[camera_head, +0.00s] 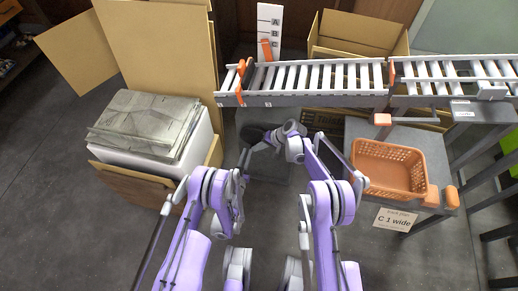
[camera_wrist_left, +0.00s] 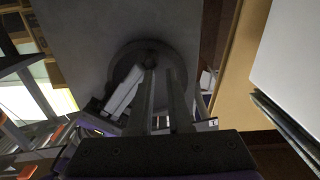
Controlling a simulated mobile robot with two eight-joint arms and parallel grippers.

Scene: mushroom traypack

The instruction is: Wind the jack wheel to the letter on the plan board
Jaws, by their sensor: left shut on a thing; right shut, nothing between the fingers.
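The plan board (camera_head: 394,219) at the lower right reads "C 1 wide". The white letter scale (camera_head: 276,14) stands behind the roller conveyor, with A, B and C from top to bottom. Its orange pointer (camera_head: 266,50) has its top about level with C. The jack wheel is a dark disc (camera_head: 252,133) below the conveyor; it also shows in the left wrist view (camera_wrist_left: 172,54). My left gripper (camera_wrist_left: 152,62) is shut on a part at the wheel's middle, mostly hidden by the fingers. My right gripper (camera_head: 264,143) is shut and empty, close beside the wheel.
The roller conveyor (camera_head: 320,100) crosses behind the wheel. A carton (camera_head: 135,180) with white foam and grey sheets stands at left. An orange basket (camera_head: 388,170) sits on a grey stand at right. Open cartons (camera_head: 358,35) stand behind. Bare floor lies in front.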

